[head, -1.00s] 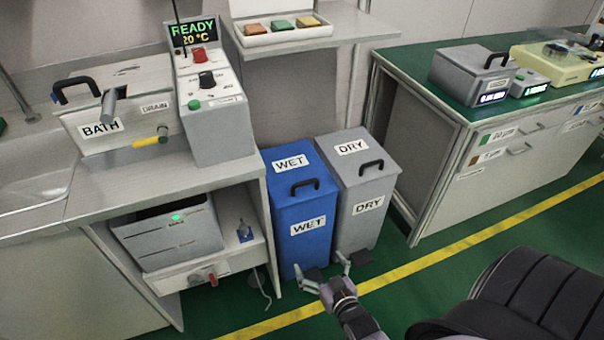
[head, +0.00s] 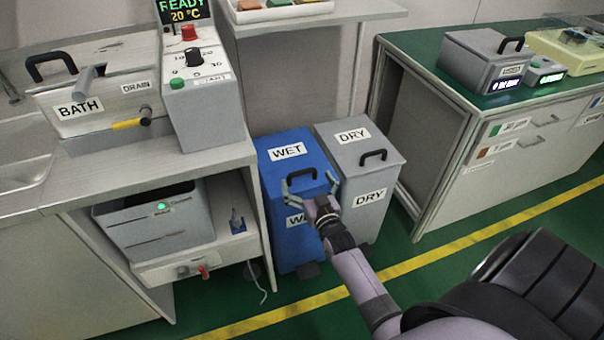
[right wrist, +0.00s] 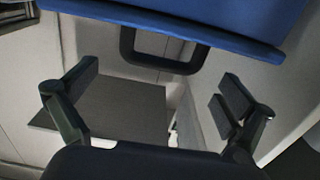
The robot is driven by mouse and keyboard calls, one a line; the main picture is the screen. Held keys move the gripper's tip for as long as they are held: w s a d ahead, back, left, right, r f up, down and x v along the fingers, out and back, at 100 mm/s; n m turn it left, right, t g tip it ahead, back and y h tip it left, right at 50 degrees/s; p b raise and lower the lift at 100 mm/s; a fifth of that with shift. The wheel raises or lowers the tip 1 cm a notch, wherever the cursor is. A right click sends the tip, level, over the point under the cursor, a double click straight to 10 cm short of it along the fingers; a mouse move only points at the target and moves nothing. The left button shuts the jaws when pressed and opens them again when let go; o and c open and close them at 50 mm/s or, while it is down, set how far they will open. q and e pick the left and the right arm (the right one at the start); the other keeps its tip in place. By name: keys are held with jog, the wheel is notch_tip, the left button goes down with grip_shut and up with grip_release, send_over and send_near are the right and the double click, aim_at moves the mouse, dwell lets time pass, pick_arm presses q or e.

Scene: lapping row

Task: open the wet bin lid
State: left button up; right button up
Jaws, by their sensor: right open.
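The wet bin (head: 284,240) is blue, with WET labels on its lid (head: 272,163) and front. The lid is shut and has a black loop handle (head: 300,174). My right gripper (head: 309,184) is open and empty in front of the lid's handle, partly hiding the front label. In the right wrist view, the blue lid (right wrist: 230,22) crosses the top and the handle (right wrist: 160,62) hangs into the space between my open fingers (right wrist: 160,88). The fingers are apart from the handle in that view. My left gripper is not in view.
The grey dry bin (head: 352,155) stands close on the right of the wet bin. A bench (head: 150,165) with a shelf is close on the left. A green-topped cabinet (head: 430,85) stands at the right. Open floor (head: 440,240) lies in front.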

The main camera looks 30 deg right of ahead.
aim_at(303, 173)
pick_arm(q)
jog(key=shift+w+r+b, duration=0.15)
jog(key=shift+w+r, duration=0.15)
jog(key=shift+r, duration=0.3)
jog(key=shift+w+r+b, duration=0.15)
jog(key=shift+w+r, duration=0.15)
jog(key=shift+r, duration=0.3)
pick_arm(e)
jog(key=shift+x, duration=1.95)
jog(key=shift+c, duration=0.3)
jog(key=c, duration=1.6)
